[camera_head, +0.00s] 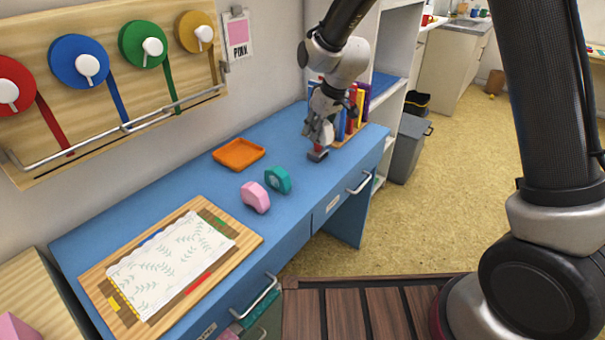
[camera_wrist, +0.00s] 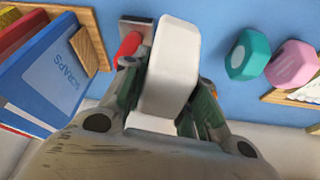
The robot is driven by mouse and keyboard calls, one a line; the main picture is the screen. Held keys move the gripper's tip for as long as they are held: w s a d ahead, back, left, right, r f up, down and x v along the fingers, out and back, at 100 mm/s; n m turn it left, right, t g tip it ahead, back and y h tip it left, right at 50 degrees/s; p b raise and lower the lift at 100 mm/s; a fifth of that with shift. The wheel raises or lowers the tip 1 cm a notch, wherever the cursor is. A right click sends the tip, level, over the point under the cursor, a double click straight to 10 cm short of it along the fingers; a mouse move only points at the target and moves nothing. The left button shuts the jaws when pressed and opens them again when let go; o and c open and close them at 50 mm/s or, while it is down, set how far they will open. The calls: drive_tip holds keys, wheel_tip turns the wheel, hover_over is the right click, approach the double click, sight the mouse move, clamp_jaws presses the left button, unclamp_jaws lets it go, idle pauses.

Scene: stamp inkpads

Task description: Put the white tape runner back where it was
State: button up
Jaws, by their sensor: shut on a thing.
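The white tape runner (camera_wrist: 173,62) is a pale, rounded block between the fingers in the wrist view. My gripper (camera_head: 320,130) is shut on it, above the far right part of the blue desk. In the head view the tape runner is hard to tell from the pale gripper. A teal tape runner (camera_head: 278,179) and a pink one (camera_head: 255,197) stand side by side on the desk, left of my gripper and nearer the camera. They also show at the right of the wrist view as teal (camera_wrist: 247,55) and pink (camera_wrist: 292,64).
A small red-handled thing with a grey base (camera_head: 317,156) is close beside the held runner. Upright books (camera_head: 361,100) stand just behind my gripper. An orange tray (camera_head: 238,153) and a wooden board (camera_head: 250,240) with patterned paper lie left. Blue desk between is clear.

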drive_tip(key=a+f, duration=0.2)
drive_tip(key=s+a+f+n, duration=0.1)
drive_tip(key=a+f, duration=0.1)
drive_tip(key=a+f+n, duration=0.1)
drive_tip(key=a+f, duration=0.1)
drive_tip(key=shift+s+a+g+y, duration=0.2)
drive_tip(key=shift+a+g+y, duration=0.1)
drive_tip(key=shift+y, duration=0.1)
drive_tip(key=shift+f, duration=2.3)
drive_tip(key=shift+f, duration=0.1)
drive_tip(key=o, duration=1)
